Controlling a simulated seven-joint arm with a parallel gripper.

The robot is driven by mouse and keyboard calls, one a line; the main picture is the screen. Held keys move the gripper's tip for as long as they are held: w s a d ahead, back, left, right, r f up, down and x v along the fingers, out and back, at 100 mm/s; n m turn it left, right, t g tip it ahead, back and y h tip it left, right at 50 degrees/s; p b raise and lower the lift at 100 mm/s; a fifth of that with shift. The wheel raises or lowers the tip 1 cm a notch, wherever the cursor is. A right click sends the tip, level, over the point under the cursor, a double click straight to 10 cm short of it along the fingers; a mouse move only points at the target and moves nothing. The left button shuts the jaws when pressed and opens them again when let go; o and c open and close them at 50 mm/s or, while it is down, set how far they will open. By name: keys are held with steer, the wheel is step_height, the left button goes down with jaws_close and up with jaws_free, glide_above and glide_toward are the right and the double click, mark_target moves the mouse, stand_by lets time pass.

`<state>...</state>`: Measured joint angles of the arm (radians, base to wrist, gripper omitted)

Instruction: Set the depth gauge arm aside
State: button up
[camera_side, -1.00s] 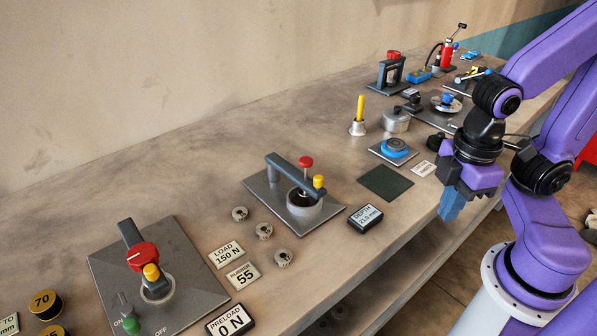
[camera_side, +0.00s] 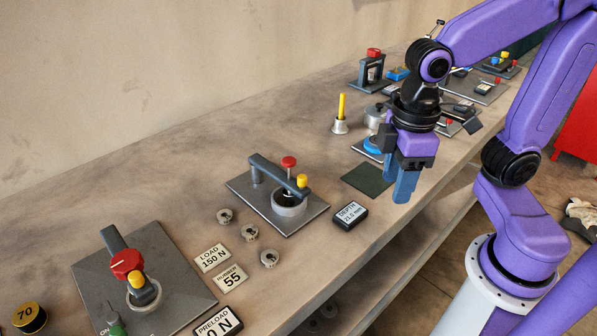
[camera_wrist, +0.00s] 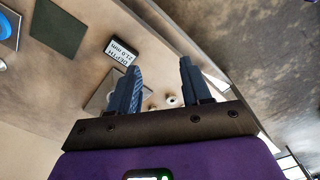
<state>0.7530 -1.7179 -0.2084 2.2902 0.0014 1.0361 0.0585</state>
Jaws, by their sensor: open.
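The depth gauge arm (camera_side: 276,175) is a dark grey bar with a red knob (camera_side: 288,162) and a yellow knob (camera_side: 302,181). It reaches from a post over a light ring (camera_side: 289,207) on a square metal plate (camera_side: 250,203). My gripper (camera_side: 400,190) is open and empty, fingers pointing down, to the right of the plate near the table's front edge. In the wrist view the two fingers (camera_wrist: 158,78) stand apart with nothing between them. There the plate (camera_wrist: 95,103) is partly hidden behind a finger, and I cannot make out the arm.
A DEPTH display (camera_side: 350,215) and a dark green mat (camera_side: 368,180) lie between my gripper and the plate. Several small metal discs (camera_side: 249,233) lie front left. A second plate with a red dial (camera_side: 126,263) stands further left. A bell-shaped holder with a yellow stick (camera_side: 341,122) stands behind.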

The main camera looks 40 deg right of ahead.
steer(key=w+a+r+m, duration=0.4)
steer(key=w+r, duration=0.1)
steer(key=w, duration=0.5)
steer(key=m, duration=0.3)
glide_toward(302, 176)
step_height(302, 176, down, 9)
steer(key=shift+a+f, duration=0.1)
jaws_close()
